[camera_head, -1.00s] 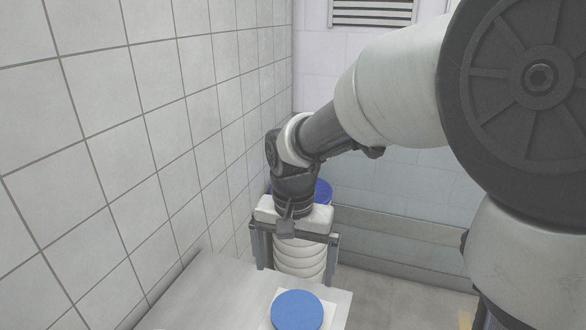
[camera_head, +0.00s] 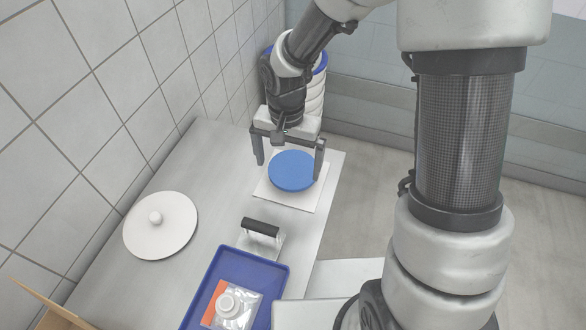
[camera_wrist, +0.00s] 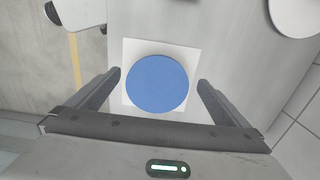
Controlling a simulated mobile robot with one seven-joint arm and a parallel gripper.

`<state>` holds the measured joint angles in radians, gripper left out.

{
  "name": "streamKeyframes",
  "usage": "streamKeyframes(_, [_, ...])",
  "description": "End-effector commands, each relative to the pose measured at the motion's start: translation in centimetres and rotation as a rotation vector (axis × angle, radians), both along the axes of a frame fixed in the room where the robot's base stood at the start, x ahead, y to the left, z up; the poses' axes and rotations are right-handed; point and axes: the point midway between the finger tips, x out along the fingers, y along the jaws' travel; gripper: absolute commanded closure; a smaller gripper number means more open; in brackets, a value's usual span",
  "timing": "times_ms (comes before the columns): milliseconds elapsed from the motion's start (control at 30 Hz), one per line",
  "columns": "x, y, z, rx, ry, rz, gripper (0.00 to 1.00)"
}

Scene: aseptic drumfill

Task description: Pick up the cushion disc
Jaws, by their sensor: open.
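The cushion disc is a round, flat blue disc (camera_head: 293,170) lying on a white square pad (camera_head: 285,202) near the far end of the metal table. In the wrist view my gripper (camera_wrist: 160,82) has a finger on the left and right of the disc, with a gap on each side. I cannot tell how high the fingertips are above the pad.
The metal table (camera_head: 190,290) also holds a white round lid with a knob (camera_head: 160,226), a black-handled tool (camera_head: 261,228) and a blue tray (camera_head: 262,268) with a bagged white fitting (camera_head: 232,304). A white drum (camera_head: 312,97) stands beyond the table. A tiled wall (camera_head: 110,90) runs along the left.

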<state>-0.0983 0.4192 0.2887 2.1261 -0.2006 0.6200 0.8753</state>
Motion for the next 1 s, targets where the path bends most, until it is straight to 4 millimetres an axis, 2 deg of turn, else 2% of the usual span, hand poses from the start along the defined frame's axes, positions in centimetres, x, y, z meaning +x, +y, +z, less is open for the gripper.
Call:
streamKeyframes(200, [-0.3, 0.1, -3.4, -0.001, 0.005, 0.002, 0.00])
streamKeyframes(300, [-0.2, 0.1, -4.4, -0.001, 0.004, 0.001, 0.00])
streamKeyframes(567, [-0.2, 0.1, -4.8, -0.001, 0.001, 0.000, 0.00])
streamKeyframes(600, [-0.2, 0.1, -4.8, -0.001, 0.001, 0.000, 0.02])
streamKeyframes(800, [-0.2, 0.1, -4.8, -0.001, 0.001, 0.000, 0.32])
streamKeyframes(1000, [-0.2, 0.1, -4.7, -0.001, 0.000, 0.000, 0.32])
